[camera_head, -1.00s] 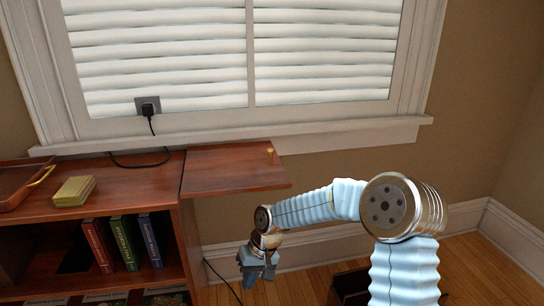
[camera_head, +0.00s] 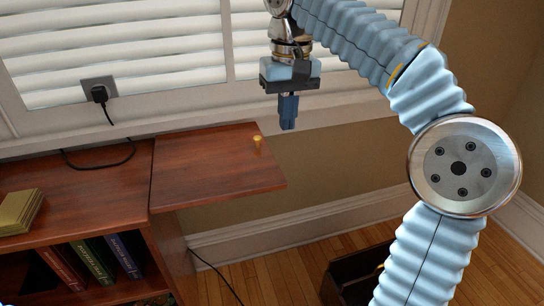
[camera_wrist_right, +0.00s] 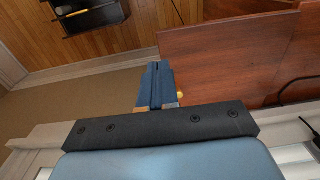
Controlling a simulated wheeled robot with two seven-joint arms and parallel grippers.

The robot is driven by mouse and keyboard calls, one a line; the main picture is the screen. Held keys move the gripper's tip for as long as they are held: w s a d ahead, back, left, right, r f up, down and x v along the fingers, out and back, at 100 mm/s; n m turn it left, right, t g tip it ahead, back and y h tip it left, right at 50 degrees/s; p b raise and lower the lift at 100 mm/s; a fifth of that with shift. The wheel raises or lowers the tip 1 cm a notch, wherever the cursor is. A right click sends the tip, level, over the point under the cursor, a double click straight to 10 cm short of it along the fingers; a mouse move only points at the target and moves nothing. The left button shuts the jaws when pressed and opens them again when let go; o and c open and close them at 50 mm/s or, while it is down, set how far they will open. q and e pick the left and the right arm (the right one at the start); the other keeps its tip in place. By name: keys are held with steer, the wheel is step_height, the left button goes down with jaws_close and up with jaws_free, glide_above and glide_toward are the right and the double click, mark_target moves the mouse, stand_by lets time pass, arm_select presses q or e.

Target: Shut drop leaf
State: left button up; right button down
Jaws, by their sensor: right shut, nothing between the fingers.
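The drop leaf (camera_head: 215,167) is a reddish-brown wooden panel raised level with the cabinet top (camera_head: 75,203), sticking out to its right. A small brass knob (camera_head: 257,141) stands near its outer back corner. My right gripper (camera_head: 288,126) points down with its blue fingers shut and empty, above and to the right of the knob, near the window sill. In the right wrist view the fingers (camera_wrist_right: 158,85) show beside the leaf (camera_wrist_right: 225,60), and the knob (camera_wrist_right: 180,95) peeks out just right of them. My left gripper is not in view.
The window with white blinds (camera_head: 330,45) and its sill are behind the gripper. A black plug (camera_head: 99,93) trails a cord onto the cabinet top, where a yellowish book stack (camera_head: 18,211) lies. A dark open box (camera_head: 350,278) sits on the floor at right.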

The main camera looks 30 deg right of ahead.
mark_target(284, 182)
step_height(284, 182, down, 12)
steer(key=b, duration=0.3)
steer(key=shift+f+b, duration=0.15)
steer(key=shift+b, duration=0.2)
steer(key=shift+a+f, duration=0.1)
steer(key=shift+f, duration=0.55)
